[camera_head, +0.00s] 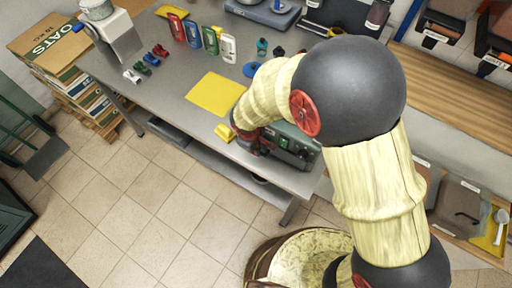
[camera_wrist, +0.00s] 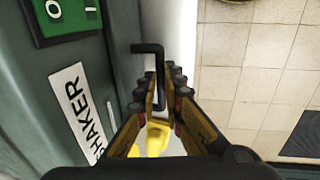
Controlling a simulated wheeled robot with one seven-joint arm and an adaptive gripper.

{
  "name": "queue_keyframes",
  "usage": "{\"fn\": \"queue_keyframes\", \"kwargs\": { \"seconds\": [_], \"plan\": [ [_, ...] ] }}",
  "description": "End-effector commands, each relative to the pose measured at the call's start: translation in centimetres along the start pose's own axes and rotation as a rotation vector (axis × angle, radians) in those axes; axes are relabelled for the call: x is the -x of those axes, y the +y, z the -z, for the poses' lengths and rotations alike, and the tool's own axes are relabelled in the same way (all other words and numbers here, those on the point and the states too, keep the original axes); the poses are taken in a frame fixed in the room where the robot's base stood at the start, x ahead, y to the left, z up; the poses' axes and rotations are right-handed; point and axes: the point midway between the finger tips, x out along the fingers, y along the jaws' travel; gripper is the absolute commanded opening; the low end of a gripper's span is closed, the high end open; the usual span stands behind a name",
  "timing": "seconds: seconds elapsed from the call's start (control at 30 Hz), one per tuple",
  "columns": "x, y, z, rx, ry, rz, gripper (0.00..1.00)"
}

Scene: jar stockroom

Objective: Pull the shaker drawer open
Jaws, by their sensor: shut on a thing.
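The shaker (camera_head: 294,148) is a dark green-grey box at the front edge of the steel bench, partly hidden by my arm. In the wrist view its front, with a white SHAKER label (camera_wrist: 78,108), fills the left side. A black bent handle (camera_wrist: 150,48) stands out from that front and runs down between my fingers. My gripper (camera_wrist: 160,88) is shut on this handle. In the head view my gripper (camera_head: 246,142) is at the left end of the shaker, mostly hidden. I cannot tell whether the drawer stands out from the box.
The bench (camera_head: 165,95) carries a yellow mat (camera_head: 215,94), a yellow object (camera_head: 225,132) beside my gripper, and several coloured packs at the back. A green switch panel (camera_wrist: 66,18) is above the label. Tiled floor (camera_head: 150,190) in front of the bench is clear.

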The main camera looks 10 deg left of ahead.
Motion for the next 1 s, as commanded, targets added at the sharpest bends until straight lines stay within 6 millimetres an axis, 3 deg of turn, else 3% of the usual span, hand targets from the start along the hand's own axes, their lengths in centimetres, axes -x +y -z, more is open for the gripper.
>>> {"fn": "queue_keyframes", "kwargs": {
  "seconds": [0.53,0.7,1.0],
  "plan": [
    [2.2,-11.3,0.2,0.005,0.004,0.000,0.00],
    [2.6,-12.8,0.1,0.002,0.003,0.000,0.00],
    [2.6,-12.9,0.1,0.000,0.002,0.000,0.00]
  ]
}}
